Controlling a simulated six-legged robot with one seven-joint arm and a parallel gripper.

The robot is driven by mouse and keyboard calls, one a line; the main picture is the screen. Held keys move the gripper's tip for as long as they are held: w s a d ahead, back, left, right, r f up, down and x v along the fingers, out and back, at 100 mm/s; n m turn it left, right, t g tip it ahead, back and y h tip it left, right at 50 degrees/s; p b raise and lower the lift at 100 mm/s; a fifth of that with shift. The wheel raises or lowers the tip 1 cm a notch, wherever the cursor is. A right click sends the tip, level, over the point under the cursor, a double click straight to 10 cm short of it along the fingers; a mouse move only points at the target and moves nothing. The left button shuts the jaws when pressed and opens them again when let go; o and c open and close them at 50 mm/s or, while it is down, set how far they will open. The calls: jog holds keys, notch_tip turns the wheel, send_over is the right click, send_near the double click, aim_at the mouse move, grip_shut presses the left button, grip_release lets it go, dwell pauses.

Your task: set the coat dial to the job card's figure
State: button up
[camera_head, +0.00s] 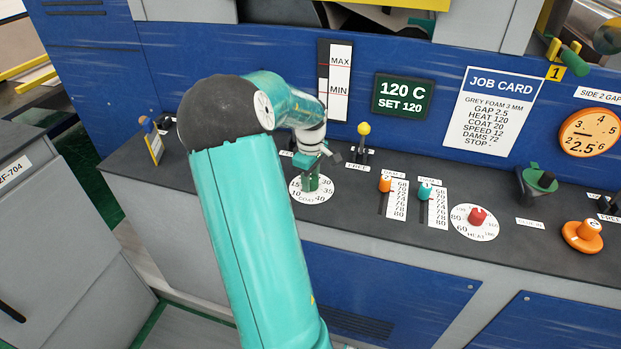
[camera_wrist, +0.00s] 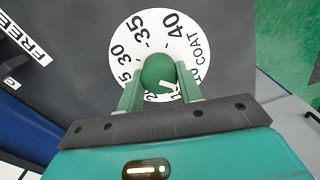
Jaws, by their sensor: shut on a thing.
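The coat dial (camera_head: 297,193) is a white disc with black figures on the dark console top. It also shows in the wrist view (camera_wrist: 150,22), where 25, 30, 35 and 40 read at least in part. My gripper (camera_head: 311,180) points down over it. In the wrist view my gripper (camera_wrist: 159,84) is shut on the dial's green knob (camera_wrist: 157,70), one finger on each side. A white mark on the knob lies toward its lower right. The figures there are partly hidden, so I cannot tell the setting. The job card (camera_head: 490,108) reads COAT 20.
To the dial's right stand a yellow-topped lever (camera_head: 363,130), an orange slider (camera_head: 385,184), a teal slider (camera_head: 424,190) and a red heat knob (camera_head: 477,215). The blue panel (camera_head: 265,50) rises behind. A FREE label (camera_wrist: 27,37) lies near the dial.

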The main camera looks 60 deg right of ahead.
jog(key=shift+m, duration=0.4)
jog(key=m, duration=0.3)
jog(key=shift+m, duration=0.4)
jog(key=m, duration=0.4)
jog(key=shift+s+d, duration=0.1)
jog(key=m, duration=0.5)
jog(key=shift+s+m, duration=0.1)
jog(key=shift+m, duration=1.7)
jog(key=o, duration=1)
